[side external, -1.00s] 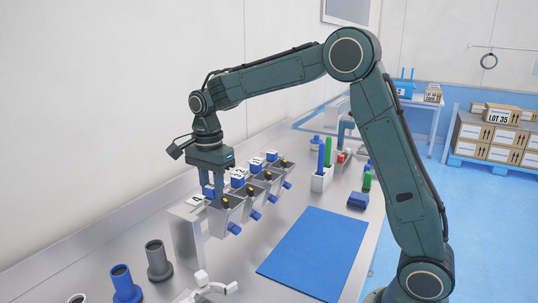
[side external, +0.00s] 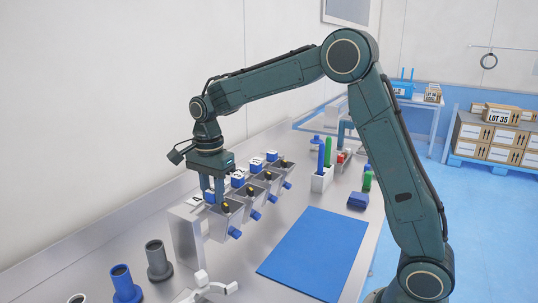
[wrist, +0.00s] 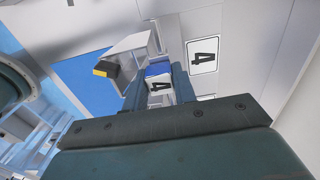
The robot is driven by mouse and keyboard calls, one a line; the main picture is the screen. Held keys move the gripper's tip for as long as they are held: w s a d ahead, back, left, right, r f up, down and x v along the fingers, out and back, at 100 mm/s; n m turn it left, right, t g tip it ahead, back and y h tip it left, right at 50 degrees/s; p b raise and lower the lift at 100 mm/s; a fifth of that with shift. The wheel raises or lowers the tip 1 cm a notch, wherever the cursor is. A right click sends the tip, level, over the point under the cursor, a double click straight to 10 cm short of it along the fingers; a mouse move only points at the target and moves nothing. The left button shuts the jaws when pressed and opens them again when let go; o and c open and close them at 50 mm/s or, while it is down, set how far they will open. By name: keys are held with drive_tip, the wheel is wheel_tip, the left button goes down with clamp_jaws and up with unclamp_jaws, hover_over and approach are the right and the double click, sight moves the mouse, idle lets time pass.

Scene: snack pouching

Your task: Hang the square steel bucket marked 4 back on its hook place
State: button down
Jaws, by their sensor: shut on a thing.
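The square steel bucket marked 4 (side external: 224,222) is at the near end of a row of similar buckets, beside the steel rack. Its blue grip block and "4" tag (wrist: 159,87) show between the jaws in the wrist view. My gripper (side external: 213,194) points down and is shut on this block; it also shows in the wrist view (wrist: 159,78). The place label "4" (wrist: 203,55) is on the rack's top, just right of the jaws in the wrist view. The hook contact is hidden, so I cannot tell whether the bucket is seated.
Other buckets (side external: 265,182) hang close beside it along the rack (side external: 186,238). A blue mat (side external: 315,252) lies clear to the right. A grey cup (side external: 159,262) and a blue cup (side external: 124,285) stand at front left. White holders (side external: 321,180) stand behind the mat.

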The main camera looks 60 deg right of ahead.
idle(0.3)
drive_tip(key=c, duration=1.1)
unclamp_jaws()
drive_tip(key=shift+o, duration=0.2)
drive_tip(key=shift+r, duration=0.1)
wheel_tip(320, 180, up, 14)
drive_tip(key=shift+f, duration=0.2)
drive_tip(key=shift+s, duration=0.1)
